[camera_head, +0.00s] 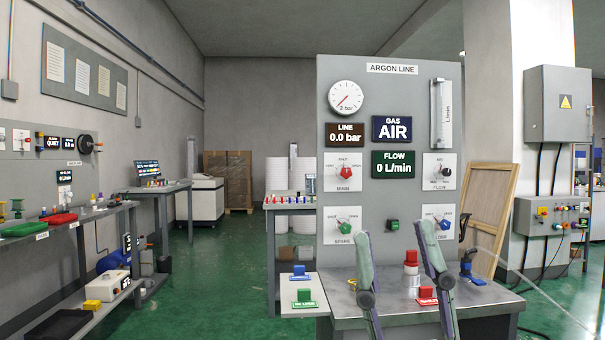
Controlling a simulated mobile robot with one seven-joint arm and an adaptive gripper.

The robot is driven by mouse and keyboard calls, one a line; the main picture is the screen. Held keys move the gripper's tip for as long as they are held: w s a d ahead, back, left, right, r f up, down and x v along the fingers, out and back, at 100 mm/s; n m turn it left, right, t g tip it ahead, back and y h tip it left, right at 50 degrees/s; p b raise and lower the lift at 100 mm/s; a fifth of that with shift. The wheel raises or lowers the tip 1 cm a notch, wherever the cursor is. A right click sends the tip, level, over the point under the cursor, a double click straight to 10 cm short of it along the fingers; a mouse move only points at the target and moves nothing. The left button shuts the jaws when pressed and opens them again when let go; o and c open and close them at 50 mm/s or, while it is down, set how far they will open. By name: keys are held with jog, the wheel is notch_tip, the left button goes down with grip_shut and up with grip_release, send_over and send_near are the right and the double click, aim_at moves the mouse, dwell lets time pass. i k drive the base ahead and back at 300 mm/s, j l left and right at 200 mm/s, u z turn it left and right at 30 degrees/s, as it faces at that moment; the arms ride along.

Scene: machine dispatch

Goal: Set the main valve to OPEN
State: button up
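The main valve (344,171) is a red knob on a white plate marked MAIN, at the left of the grey ARGON LINE panel (393,85). The knob's exact pointing is too small to tell. The LINE display (345,135) reads 0.0 bar and the FLOW display (394,165) reads 0 L/min. My gripper (393,229) is open and empty, its two fingers wide apart in front of the lower panel. It is below and right of the main valve and apart from it.
FLOW (445,172) and blue-knobbed (444,224) dials are at the right. A red-topped item (411,260), a red block (427,293) and a blue item (467,267) stand on the bench (345,312).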

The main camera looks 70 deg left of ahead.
aim_at(346, 173)
jog(key=u, duration=2)
jog(key=i+j, duration=0.35)
jog(key=j, duration=0.15)
jog(key=i+j+z, duration=0.15)
jog(key=i+j, duration=0.25)
jog(key=j+z, duration=0.1)
jog(key=z, duration=0.85)
jog(key=j+z, duration=0.15)
jog(key=z, duration=0.35)
